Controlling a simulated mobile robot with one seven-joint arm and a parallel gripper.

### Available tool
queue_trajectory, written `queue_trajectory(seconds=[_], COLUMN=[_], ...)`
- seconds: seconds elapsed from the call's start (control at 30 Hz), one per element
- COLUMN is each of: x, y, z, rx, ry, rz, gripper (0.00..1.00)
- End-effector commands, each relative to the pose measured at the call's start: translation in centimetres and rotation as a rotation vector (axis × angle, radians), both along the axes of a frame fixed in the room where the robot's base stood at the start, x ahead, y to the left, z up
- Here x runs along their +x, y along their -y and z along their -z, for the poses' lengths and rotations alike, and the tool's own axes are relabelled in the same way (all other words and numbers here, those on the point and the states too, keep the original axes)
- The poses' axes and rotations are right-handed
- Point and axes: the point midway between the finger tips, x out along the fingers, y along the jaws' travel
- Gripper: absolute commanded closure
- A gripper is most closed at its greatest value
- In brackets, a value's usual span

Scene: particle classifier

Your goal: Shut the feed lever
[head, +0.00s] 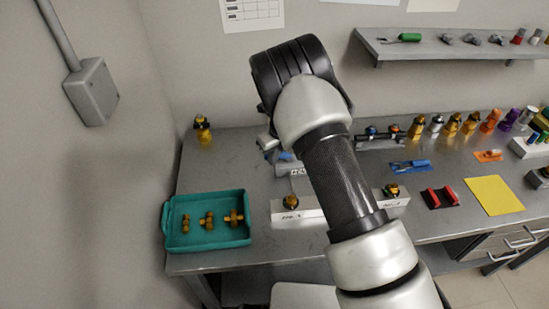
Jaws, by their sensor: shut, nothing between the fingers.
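My arm stretches up across the middle of the head view and hides much of the bench centre. My gripper is not clearly seen; the black wrist end of the arm covers that area. A grey device with blue parts (285,157) and a small label shows just left of the arm. I cannot tell whether one of its blue parts is the feed lever, or how that lever stands. A pale grey block (315,211) with brass valves (290,202) on it sits at the bench front, partly behind the arm.
A teal tray (166,226) with several brass fittings stands at the bench's front left. A lone brass fitting (202,130) stands behind it. Red-handled parts (440,197), a yellow sheet (495,195) and several coloured fittings lie on the right. A wall shelf (450,47) hangs above.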

Motion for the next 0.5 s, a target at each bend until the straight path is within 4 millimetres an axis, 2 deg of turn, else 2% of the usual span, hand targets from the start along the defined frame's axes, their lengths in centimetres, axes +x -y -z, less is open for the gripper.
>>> queue_trajectory(seconds=[0.5], x=[0.30], y=[-0.22], z=[-0.07], rx=[0.002], ry=[0.004], rz=[-0.001], gripper=[1.00])
